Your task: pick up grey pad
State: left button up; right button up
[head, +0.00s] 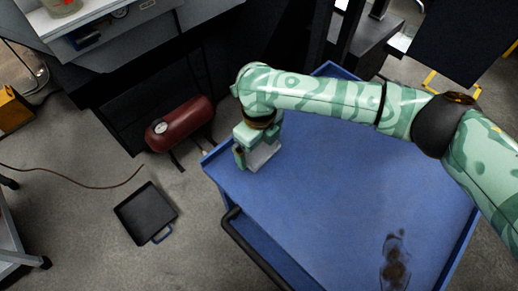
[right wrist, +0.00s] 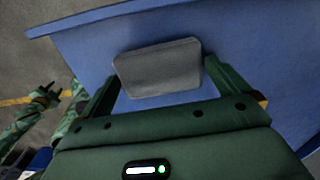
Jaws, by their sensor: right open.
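The grey pad (right wrist: 158,68) is a flat, rounded rectangle lying on the blue cart top near its edge in the right wrist view. My right gripper (right wrist: 160,82) is open, with one finger to each side of the pad. A gap shows between the pad and the left finger; the right finger is close to the pad's right end, and I cannot tell if they touch. In the head view my right gripper (head: 258,157) points down at the cart's left corner and partly hides the pad. My left gripper (right wrist: 45,95) seems to show small and dark at the left of the right wrist view.
The blue cart top (head: 340,190) is mostly clear, with a dark stain (head: 394,265) near the front. A black handle (head: 250,250) runs along its left side. A red tank (head: 180,124) and a black pan (head: 146,213) are on the floor to the left.

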aim_at(259, 148)
jog(key=shift+f, duration=0.15)
pick_arm(q)
jog(key=shift+w+r, duration=0.1)
jog(key=shift+w, duration=0.25)
pick_arm(e)
jog(key=c, duration=0.7)
pick_arm(q)
jog(key=s+n+p, duration=0.1)
jog(key=s+p, duration=0.2)
jog(key=s, duration=0.4)
pick_arm(e)
notch_tip(259, 148, up, 4)
jog(key=shift+f, duration=0.1)
pick_arm(q)
jog(key=shift+n+h, duration=0.6)
jog(key=shift+n, duration=0.1)
jog(key=d+r+p, duration=0.1)
jog(key=p, duration=0.1)
jog(key=d+r+p, duration=0.1)
jog(key=r+p, duration=0.1)
jog(key=p, duration=0.1)
jog(key=d+r+p, duration=0.1)
jog(key=r+p, duration=0.1)
jog(key=shift+s, duration=0.4)
pick_arm(e)
jog(key=d+r, duration=0.9)
jog(key=d, duration=0.5)
jog(key=shift+r, duration=0.1)
